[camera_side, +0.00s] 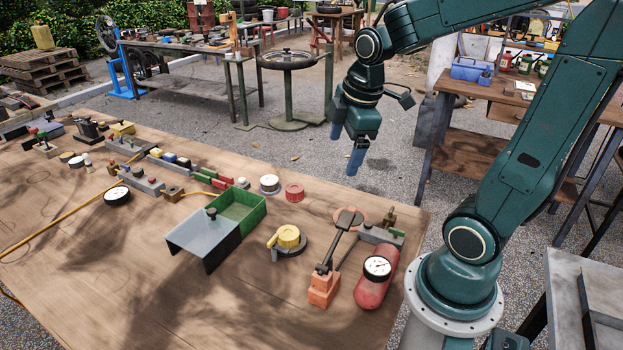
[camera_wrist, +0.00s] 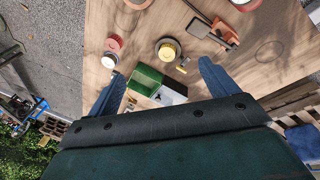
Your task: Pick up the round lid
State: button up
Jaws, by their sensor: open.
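Several small round pieces lie on the wooden table, and I cannot tell for certain which is the round lid. A red round cap (camera_side: 294,192) sits near the far edge, beside a white-topped round piece (camera_side: 269,184). In the wrist view the red cap (camera_wrist: 114,43) and white-topped piece (camera_wrist: 109,60) show above the left finger. A flat copper-coloured disc (camera_side: 350,216) lies further right, partly behind a dark-handled tool. My gripper (camera_side: 346,148) is open and empty, high up toward the table's far side. In the wrist view, my gripper (camera_wrist: 161,72) has its fingers spread wide.
A yellow-topped valve (camera_side: 288,238), an orange block (camera_side: 323,288) and a red gauge cylinder (camera_side: 376,280) stand nearby. The table's front left is largely clear.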

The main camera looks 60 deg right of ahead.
jog(key=w+d+f+n+g, duration=0.1)
jog(key=d+f+n+g, duration=0.1)
jog(key=d+f+n, duration=0.7)
jog(key=d+f, duration=0.3)
jog(key=shift+w+d+f+g+y, duration=0.2)
jog(key=shift+w+d+g+y, duration=0.1)
jog(key=shift+d+y, duration=0.1)
jog(key=shift+f, duration=0.1)
send_over(352, 209)
jog(key=shift+f, duration=4.15)
jog(key=shift+f, duration=0.1)
jog(key=shift+f, duration=2.5)
jog(key=c, duration=1.1)
